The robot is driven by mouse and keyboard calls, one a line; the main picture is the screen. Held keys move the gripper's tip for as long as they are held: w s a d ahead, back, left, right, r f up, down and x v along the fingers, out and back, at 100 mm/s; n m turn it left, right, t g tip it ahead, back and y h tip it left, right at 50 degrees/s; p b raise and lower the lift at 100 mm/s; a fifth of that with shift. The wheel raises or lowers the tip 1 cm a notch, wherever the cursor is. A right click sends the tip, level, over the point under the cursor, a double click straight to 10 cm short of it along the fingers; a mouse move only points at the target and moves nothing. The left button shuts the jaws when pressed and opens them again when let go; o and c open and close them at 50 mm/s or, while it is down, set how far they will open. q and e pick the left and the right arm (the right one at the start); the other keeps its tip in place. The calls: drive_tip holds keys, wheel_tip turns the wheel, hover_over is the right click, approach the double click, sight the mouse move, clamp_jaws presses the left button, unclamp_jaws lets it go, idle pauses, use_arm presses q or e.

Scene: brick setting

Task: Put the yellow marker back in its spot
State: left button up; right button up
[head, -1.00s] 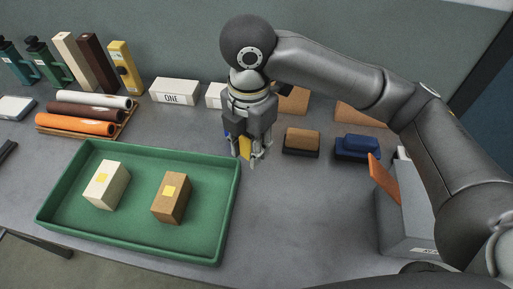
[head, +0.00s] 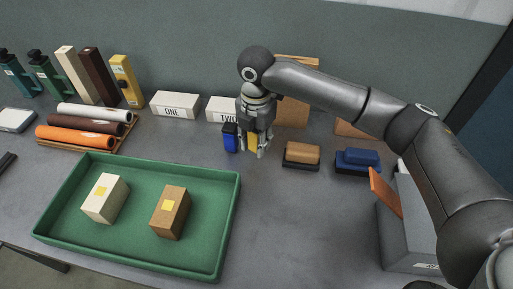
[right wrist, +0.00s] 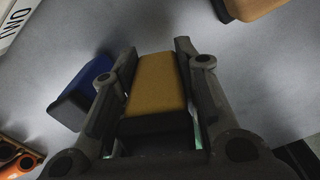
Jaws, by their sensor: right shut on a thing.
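The yellow marker (right wrist: 158,85), a yellow block with a dark end, sits between the fingers of my right gripper (right wrist: 155,75). My right gripper is shut on it. In the head view the marker (head: 253,142) shows between the fingers of my right gripper (head: 258,148), low by the grey table, to the right of a blue block. I cannot tell whether it touches the table. That blue block (head: 230,137) stands close to the left of the gripper; it also shows in the wrist view (right wrist: 85,85). My left gripper is not in view.
White cards reading ONE (head: 175,104) and TWO (head: 222,109) stand at the back. A brown-topped block (head: 301,153) and a blue-topped block (head: 358,160) lie to the right. A green tray (head: 130,260) holds two blocks. Rolls (head: 75,135) lie on a rack at left.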

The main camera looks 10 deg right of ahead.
drive_tip(key=shift+w+d+f, duration=0.1)
drive_tip(key=shift+w+f, duration=0.05)
drive_tip(key=shift+f, duration=0.85)
drive_tip(key=shift+w+d+f, duration=0.1)
drive_tip(key=shift+w+f, duration=0.05)
drive_tip(key=shift+f, duration=0.85)
drive_tip(key=o, duration=0.8)
drive_tip(key=shift+f, duration=0.15)
wheel_tip(320, 180, up, 12)
drive_tip(key=shift+r, duration=0.2)
